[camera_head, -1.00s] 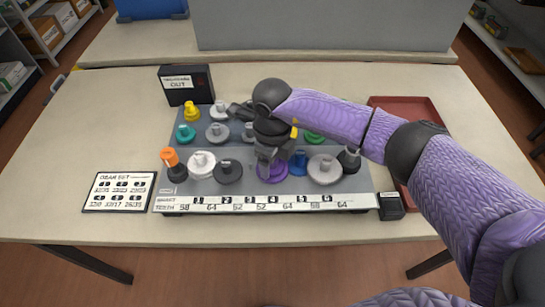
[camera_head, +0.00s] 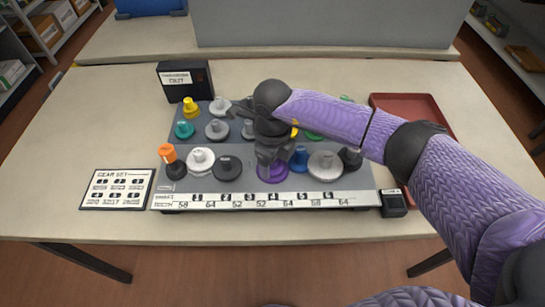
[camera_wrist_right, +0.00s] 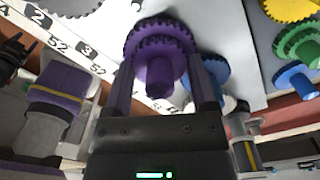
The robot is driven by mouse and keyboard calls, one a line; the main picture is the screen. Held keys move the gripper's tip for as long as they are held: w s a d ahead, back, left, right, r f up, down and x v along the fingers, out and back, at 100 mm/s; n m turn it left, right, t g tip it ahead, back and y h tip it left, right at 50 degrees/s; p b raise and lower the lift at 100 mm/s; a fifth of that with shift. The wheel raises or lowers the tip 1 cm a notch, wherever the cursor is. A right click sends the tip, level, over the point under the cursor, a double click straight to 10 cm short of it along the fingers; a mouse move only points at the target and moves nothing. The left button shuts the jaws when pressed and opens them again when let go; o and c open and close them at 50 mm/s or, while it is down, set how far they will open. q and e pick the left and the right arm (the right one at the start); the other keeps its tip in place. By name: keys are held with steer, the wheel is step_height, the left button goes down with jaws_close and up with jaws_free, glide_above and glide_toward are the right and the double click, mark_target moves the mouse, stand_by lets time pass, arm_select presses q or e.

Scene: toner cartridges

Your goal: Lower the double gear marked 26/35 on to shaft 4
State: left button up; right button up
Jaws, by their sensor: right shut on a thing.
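The purple double gear (camera_head: 272,175) is at the front row of the grey gear board, behind the numbers 3 and 4 on the label strip. Its 26/35 mark cannot be read. My right gripper (camera_head: 270,155) is above it, pointing down. In the right wrist view, the purple gear (camera_wrist_right: 160,45) sits between the two fingers of the right gripper (camera_wrist_right: 168,75), which are shut on its hub. Shaft 4 is hidden under the gear and gripper, and I cannot tell whether the gear touches it.
A blue gear (camera_head: 299,161) stands close on the right of the purple one, and a dark grey gear (camera_head: 227,168) on the left. Several other gears stand behind. A black box (camera_head: 186,82), a gear-set card (camera_head: 118,189) and a red tray (camera_head: 415,108) surround the board.

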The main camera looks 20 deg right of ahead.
steer(key=shift+f, duration=0.25)
steer(key=o, duration=1.2)
steer(key=shift+c, duration=0.2)
steer(key=shift+r, duration=0.15)
step_height(320, 180, up, 10)
steer(key=shift+f+p, duration=0.15)
steer(key=shift+p, duration=0.95)
